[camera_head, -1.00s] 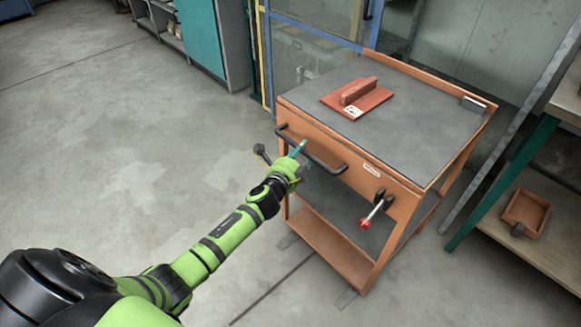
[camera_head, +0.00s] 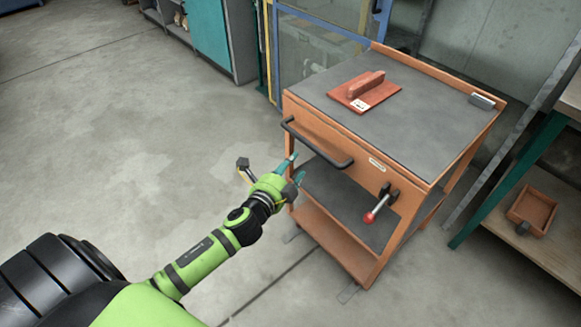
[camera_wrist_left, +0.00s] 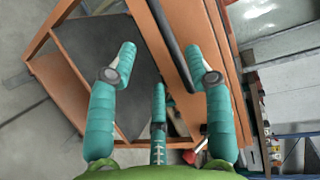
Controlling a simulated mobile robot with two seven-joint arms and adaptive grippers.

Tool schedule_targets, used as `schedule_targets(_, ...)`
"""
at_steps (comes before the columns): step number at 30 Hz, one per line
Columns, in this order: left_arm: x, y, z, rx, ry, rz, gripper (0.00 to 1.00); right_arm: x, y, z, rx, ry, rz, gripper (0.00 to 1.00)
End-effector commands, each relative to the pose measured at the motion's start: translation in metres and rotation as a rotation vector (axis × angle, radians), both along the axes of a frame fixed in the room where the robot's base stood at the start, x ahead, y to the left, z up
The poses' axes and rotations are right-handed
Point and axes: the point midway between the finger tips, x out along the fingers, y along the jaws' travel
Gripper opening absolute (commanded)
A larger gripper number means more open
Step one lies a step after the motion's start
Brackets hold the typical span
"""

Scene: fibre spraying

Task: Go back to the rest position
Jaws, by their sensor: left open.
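My left gripper (camera_head: 293,167) is in front of the orange cart (camera_head: 335,115), just below and left of the black handle bar (camera_head: 316,143). In the left wrist view my left gripper (camera_wrist_left: 162,65) has its teal fingers spread wide with nothing between them. The black handle (camera_wrist_left: 174,48) passes behind the fingers there, and a gap shows between it and the gripper in the head view. My right gripper is in neither view.
A red-brown trowel-like block (camera_head: 364,92) lies on the cart's grey top. A red-tipped lever (camera_head: 378,208) sticks out of the cart's front. A shelf with an orange tray (camera_head: 533,209) stands at right. The floor at left is clear.

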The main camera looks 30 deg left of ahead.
Motion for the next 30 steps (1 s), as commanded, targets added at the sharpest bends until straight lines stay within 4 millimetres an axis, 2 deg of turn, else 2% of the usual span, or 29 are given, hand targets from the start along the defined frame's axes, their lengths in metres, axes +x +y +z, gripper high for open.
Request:
schedule_targets(8, 0.000, 0.001, -0.003, -0.007, 0.009, 0.003, 0.51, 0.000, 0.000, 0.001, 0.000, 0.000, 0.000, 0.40)
schedule_targets(11, -0.006, 0.004, -0.026, -0.055, 0.065, 0.023, 0.51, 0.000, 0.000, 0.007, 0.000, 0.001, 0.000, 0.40)
schedule_targets(14, -0.022, 0.010, -0.075, -0.165, 0.183, 0.075, 0.51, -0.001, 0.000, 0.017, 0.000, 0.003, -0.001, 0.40)
schedule_targets(17, -0.056, 0.014, -0.139, -0.319, 0.334, 0.161, 0.51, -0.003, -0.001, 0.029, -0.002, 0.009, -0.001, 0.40)
schedule_targets(18, -0.074, 0.014, -0.165, -0.384, 0.395, 0.204, 0.51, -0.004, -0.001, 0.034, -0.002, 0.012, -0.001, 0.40)
schedule_targets(20, -0.103, 0.012, -0.201, -0.475, 0.482, 0.271, 0.51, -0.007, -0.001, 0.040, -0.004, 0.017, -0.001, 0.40)
schedule_targets(21, -0.125, 0.011, -0.222, -0.534, 0.538, 0.320, 0.51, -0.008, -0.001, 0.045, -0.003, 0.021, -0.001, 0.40)
schedule_targets(23, -0.161, 0.007, -0.253, -0.620, 0.618, 0.400, 0.51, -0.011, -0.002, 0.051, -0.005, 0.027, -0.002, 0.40)
schedule_targets(24, -0.186, 0.003, -0.270, -0.675, 0.669, 0.454, 0.51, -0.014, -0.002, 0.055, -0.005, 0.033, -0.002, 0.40)
schedule_targets(26, -0.225, -0.003, -0.294, -0.750, 0.741, 0.543, 0.51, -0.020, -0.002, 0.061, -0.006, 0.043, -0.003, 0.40)
schedule_targets(27, -0.253, -0.008, -0.307, -0.798, 0.786, 0.604, 0.51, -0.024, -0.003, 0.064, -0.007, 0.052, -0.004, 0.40)
schedule_targets(30, -0.320, -0.021, -0.332, -0.901, 0.883, 0.757, 0.51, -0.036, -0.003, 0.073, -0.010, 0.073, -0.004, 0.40)
